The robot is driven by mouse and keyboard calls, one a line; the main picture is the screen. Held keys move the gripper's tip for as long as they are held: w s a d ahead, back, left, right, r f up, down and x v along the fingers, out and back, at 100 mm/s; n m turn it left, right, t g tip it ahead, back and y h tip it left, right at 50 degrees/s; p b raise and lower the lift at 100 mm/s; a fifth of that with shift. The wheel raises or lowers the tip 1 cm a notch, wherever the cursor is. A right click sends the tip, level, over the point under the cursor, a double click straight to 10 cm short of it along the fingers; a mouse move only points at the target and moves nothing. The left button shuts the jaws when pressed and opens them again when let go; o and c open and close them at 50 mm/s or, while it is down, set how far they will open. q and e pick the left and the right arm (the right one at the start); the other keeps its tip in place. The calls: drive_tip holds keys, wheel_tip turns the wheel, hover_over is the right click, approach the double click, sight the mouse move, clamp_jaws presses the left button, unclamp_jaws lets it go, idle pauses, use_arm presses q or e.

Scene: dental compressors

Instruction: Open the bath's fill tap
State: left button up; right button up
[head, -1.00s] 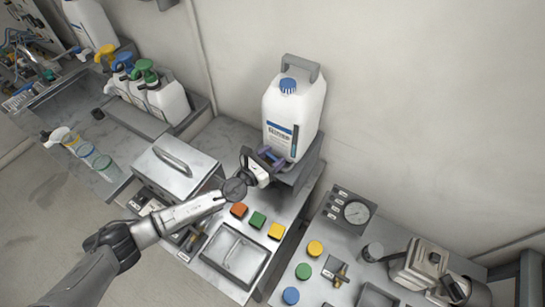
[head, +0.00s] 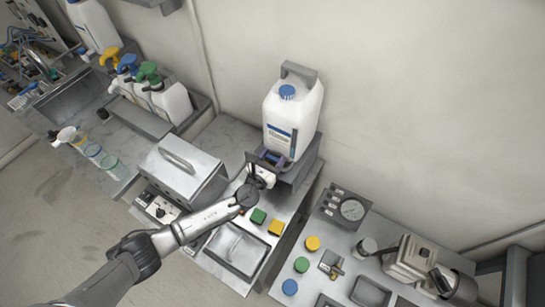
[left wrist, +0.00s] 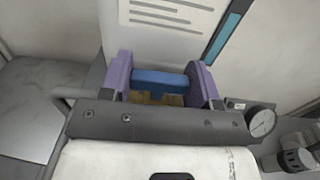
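My left gripper (head: 272,158) is at the foot of a white canister (head: 292,112) with a blue cap, on a raised grey stand. In the left wrist view its two purple fingers (left wrist: 162,85) are apart. A blue bar (left wrist: 160,80), which looks like a tap handle, shows between them with brass-coloured parts (left wrist: 158,100) just below. Whether the fingers touch the bar I cannot tell. In the head view the gripper hides the tap. My right gripper is not in view.
A metal box with a handled lid (head: 185,172) stands left of my wrist. A green button (head: 258,216) and a yellow button (head: 276,228) lie below it. Spray bottles (head: 170,98) stand back left.

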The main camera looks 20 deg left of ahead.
use_arm(q)
drive_tip(key=o, duration=0.4)
drive_tip(key=shift+o, duration=0.2)
drive_tip(key=s+a, duration=0.2)
drive_tip(key=s, duration=1.1)
drive_tip(key=shift+s, duration=0.3)
drive_tip(key=shift+a, duration=0.1)
